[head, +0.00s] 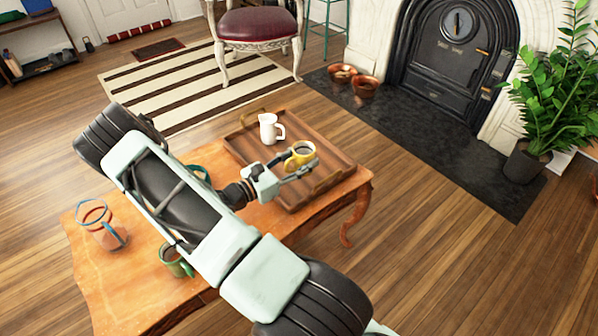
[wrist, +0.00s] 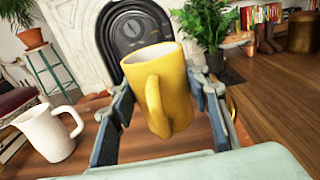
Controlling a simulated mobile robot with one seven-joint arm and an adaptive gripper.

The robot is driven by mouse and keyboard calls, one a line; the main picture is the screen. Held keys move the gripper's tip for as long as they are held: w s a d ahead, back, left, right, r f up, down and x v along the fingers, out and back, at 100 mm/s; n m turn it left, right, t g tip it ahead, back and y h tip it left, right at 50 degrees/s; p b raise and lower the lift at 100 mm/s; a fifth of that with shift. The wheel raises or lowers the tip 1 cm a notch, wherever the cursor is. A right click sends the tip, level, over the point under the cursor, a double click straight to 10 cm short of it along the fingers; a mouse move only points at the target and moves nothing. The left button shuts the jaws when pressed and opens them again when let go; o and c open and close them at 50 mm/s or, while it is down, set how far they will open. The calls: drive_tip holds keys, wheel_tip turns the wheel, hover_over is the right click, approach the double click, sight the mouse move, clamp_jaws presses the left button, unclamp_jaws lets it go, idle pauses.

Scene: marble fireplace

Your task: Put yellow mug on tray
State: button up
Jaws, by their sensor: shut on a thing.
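The yellow mug (head: 300,154) is held in my gripper (head: 298,170), over the wooden tray (head: 329,160) in the head view. In the wrist view the yellow mug (wrist: 160,90) sits upright or slightly tilted between the two fingers of my gripper (wrist: 163,100), its handle toward the camera. The tray has raised sides and handles and lies on the orange wooden table (head: 120,275). I cannot tell whether the mug's base touches the tray.
A white pitcher (head: 268,129) stands on the tray, left of the mug; it also shows in the wrist view (wrist: 45,135). A glass pitcher (head: 103,228) and a green mug (head: 176,262) stand on the table's near left part. The tray's right part looks clear.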

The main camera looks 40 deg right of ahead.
sight(299, 166)
drive_tip(key=shift+w+d+f, duration=0.2)
drive_tip(key=shift+w+f, duration=0.15)
drive_tip(key=shift+f, duration=0.1)
drive_tip(key=shift+w+d+f, duration=0.15)
drive_tip(key=shift+w+f, duration=0.2)
drive_tip(key=shift+f, duration=0.1)
drive_tip(key=shift+w+d+f+b, duration=0.15)
drive_tip(key=shift+f+b, duration=0.3)
drive_tip(key=shift+f, duration=0.45)
drive_tip(key=shift+w+a+f+b, duration=0.15)
drive_tip(key=shift+f+b, duration=0.3)
drive_tip(key=shift+f, duration=0.45)
drive_tip(key=shift+d, duration=0.1)
drive_tip(key=shift+f, duration=0.2)
drive_tip(key=o, duration=1.5)
drive_tip(key=shift+c, duration=0.2)
